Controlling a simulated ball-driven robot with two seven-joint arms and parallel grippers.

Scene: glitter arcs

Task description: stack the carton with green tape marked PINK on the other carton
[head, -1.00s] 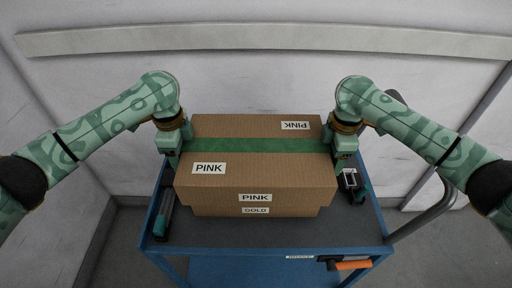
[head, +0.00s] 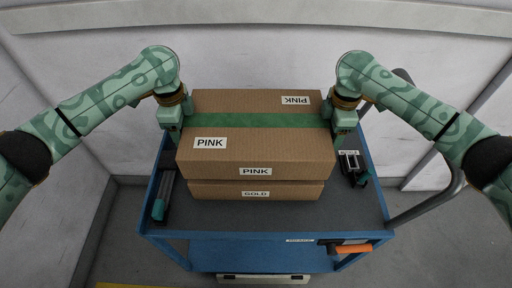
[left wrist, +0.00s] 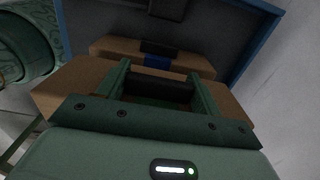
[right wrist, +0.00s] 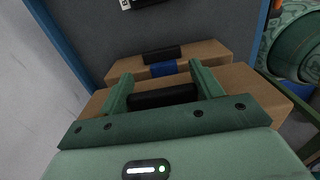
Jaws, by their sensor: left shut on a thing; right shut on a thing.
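The PINK carton (head: 255,150), brown with green tape across its top, is held level between my two grippers. My left gripper (head: 175,128) is shut on its left side and my right gripper (head: 341,125) on its right side. The GOLD carton (head: 220,191) is directly below, on the cart, mostly hidden in the head view. The wrist views show the GOLD carton with blue tape (left wrist: 110,46) (right wrist: 207,50) beyond the PINK carton's side (left wrist: 60,88) (right wrist: 262,90). A dark line lies between the cartons; I cannot tell whether they touch.
The blue cart's dark grey top (head: 260,215) is clear in front. A black and teal tool (head: 162,198) lies at left, and a black and teal device (head: 352,168) at right. An orange handle (head: 354,248) is at the cart's front edge. A wall stands behind.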

